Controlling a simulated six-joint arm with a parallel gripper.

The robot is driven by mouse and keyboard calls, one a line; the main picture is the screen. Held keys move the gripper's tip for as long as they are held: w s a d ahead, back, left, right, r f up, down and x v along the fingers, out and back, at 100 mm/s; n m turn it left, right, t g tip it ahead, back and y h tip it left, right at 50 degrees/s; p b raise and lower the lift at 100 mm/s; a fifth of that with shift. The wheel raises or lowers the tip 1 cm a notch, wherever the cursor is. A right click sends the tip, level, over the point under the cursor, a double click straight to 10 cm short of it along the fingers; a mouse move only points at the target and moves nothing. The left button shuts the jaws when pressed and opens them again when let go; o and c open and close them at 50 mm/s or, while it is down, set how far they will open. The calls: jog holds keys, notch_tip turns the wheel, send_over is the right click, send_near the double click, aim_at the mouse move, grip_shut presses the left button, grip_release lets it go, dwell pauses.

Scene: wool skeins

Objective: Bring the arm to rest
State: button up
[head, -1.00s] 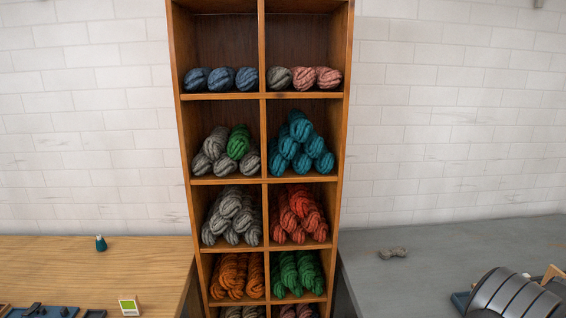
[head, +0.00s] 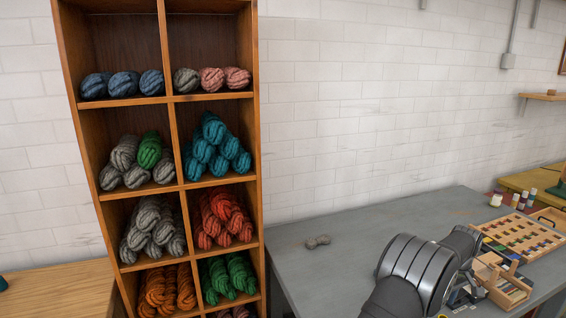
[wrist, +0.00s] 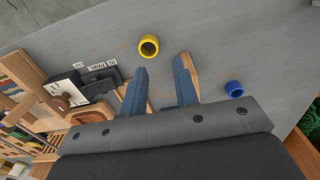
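My gripper (wrist: 161,66) shows in the wrist view with its two blue fingers apart and nothing between them. It is above the grey table (wrist: 215,60). My arm (head: 412,270) shows at the lower right of the head view, over the grey table; its gripper end cannot be made out there. The wooden shelf (head: 254,150) at the left of the head view holds skeins: blue, grey and pink on top, grey with one green and teal below, then grey and red, then orange and green.
A small grey-brown piece (head: 317,241) lies on the grey table, left of my arm. In the wrist view, a yellow ring (wrist: 149,46) and a blue ring (wrist: 234,89) are near the fingers. A wooden rack (head: 520,238) and small jars stand at the right. The table's far middle is clear.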

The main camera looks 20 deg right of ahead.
notch_tip(320, 180, down, 8)
jog(key=shift+r, duration=0.2)
notch_tip(320, 180, up, 4)
jog(key=shift+f, duration=0.1)
jog(key=s+a+r, duration=0.1)
jog(key=s+r, duration=0.6)
jog(key=s, duration=0.4)
jog(key=w+a+n, duration=0.2)
jog(key=w+a, duration=0.7)
jog(key=w, duration=0.5)
jog(key=w+a+n, duration=0.2)
jog(key=w+a, duration=0.7)
jog(key=w, duration=0.4)
jog(key=w+a+n, duration=0.1)
jog(key=w+a, duration=0.4)
jog(key=a, duration=0.4)
jog(key=w+a+n, duration=0.2)
jog(key=w+a, duration=0.2)
jog(key=a, duration=0.5)
jog(key=w+a+n, duration=0.1)
jog(key=w+a, duration=0.4)
jog(key=a, duration=0.4)
jog(key=shift+w+r+n, duration=0.25)
jog(key=shift+w+n, duration=0.1)
jog(key=shift+n, duration=0.05)
jog(key=shift+d, duration=0.15)
